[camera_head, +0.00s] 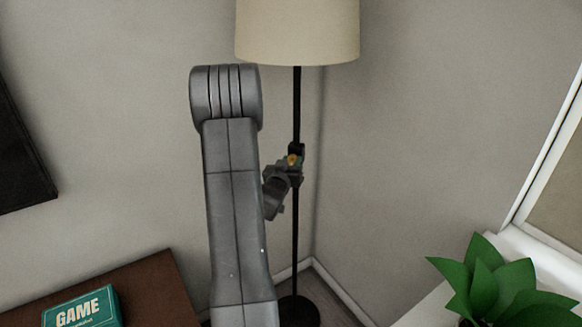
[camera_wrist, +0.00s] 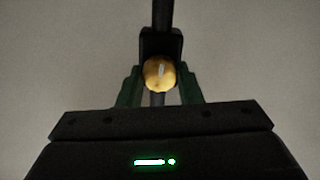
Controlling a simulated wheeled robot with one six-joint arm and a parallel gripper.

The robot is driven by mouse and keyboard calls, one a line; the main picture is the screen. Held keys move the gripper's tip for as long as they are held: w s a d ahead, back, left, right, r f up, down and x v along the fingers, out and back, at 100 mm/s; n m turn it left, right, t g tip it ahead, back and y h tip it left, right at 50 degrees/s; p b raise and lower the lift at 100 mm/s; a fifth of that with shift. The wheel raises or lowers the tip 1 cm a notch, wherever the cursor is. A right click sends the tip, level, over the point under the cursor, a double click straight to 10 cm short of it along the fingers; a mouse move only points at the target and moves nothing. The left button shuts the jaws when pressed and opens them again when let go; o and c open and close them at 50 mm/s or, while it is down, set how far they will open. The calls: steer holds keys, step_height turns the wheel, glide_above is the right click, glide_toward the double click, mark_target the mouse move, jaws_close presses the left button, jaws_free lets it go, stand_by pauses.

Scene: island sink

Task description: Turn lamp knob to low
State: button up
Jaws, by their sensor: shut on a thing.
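A floor lamp stands in the room corner, with a cream shade (camera_head: 297,30), a thin black pole (camera_head: 296,235) and a dark round base (camera_head: 299,311). A round brass knob (camera_wrist: 159,74) with a pale, nearly upright mark sits on a black housing (camera_wrist: 161,43) on the pole. The knob also shows small in the head view (camera_head: 292,160). My gripper (camera_wrist: 160,78) is at the knob, one green finger on each side, shut on it. In the head view my gripper (camera_head: 289,166) is partly hidden and small against the pole.
A brown wooden table (camera_head: 150,290) with a teal game box (camera_head: 84,308) is at the lower left. A green plant (camera_head: 490,280) stands on a white surface at the lower right, near a window. A dark framed panel (camera_head: 20,155) hangs on the left wall.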

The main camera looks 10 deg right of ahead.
steer(key=m+b, duration=0.2)
steer(key=b, duration=0.1)
steer(key=m+b, duration=0.2)
steer(key=b, duration=0.2)
steer(key=shift+f, duration=0.4)
steer(key=m+b, duration=0.4)
steer(key=b, duration=0.2)
steer(key=shift+r+m, duration=0.1)
steer(key=shift+m, duration=0.2)
steer(key=m+b, duration=0.3)
steer(key=shift+s+m+b, duration=0.1)
steer(key=shift+m+b, duration=0.2)
steer(key=shift+b, duration=0.05)
steer(key=shift+d+r+m+b, duration=0.1)
steer(key=shift+r+m+b, duration=0.05)
steer(key=shift+m+b, duration=1.85)
steer(key=shift+m, duration=0.4)
steer(key=shift+p, duration=0.3)
steer(key=o, duration=1)
